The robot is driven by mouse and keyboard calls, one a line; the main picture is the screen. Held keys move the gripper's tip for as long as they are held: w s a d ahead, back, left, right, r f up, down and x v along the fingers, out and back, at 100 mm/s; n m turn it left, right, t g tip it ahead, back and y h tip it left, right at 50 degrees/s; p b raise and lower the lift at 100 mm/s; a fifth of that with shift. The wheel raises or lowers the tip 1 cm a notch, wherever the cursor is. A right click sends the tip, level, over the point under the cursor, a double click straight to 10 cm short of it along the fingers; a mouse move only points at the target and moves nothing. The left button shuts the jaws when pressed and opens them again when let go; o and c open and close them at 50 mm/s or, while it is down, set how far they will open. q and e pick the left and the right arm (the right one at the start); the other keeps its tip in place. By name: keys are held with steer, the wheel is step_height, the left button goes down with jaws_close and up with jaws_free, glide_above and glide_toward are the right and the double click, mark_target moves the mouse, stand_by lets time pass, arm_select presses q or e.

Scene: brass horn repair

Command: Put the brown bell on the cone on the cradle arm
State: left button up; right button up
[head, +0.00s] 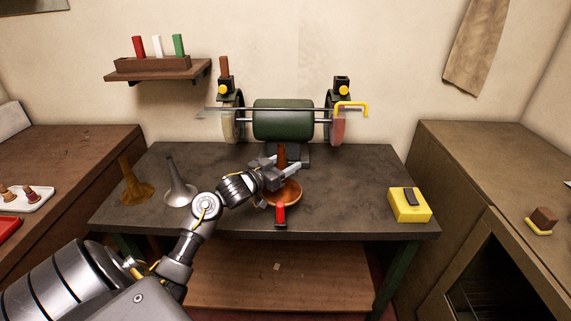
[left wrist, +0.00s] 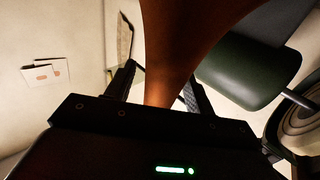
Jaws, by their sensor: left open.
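The brown bell (head: 290,193) stands flare down on the grey bench, in front of the green machine in the head view. Its narrow neck (head: 282,153) rises above my left gripper (head: 283,172). My left gripper is open, with its two fingers on either side of the neck. In the left wrist view the bell's brown body (left wrist: 178,50) lies between the open fingers (left wrist: 160,92), widening toward the top. I cannot make out the cone or the cradle arm. My right gripper is not in view.
A bronze bell (head: 136,184) and a silver bell (head: 177,187) stand at the bench's left. A red-handled thing (head: 280,213) is in front of the brown bell. The green machine (head: 284,120) is behind. A yellow box (head: 409,207) is at right; the bench (head: 345,190) between is clear.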

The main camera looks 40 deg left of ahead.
arm_select(q)
steer(key=s+a+b, duration=0.1)
steer(key=s+b, duration=0.1)
steer(key=s, duration=1)
steer(key=shift+a+r, duration=0.2)
steer(key=shift+a, duration=0.1)
steer(key=shift+w+d, duration=0.1)
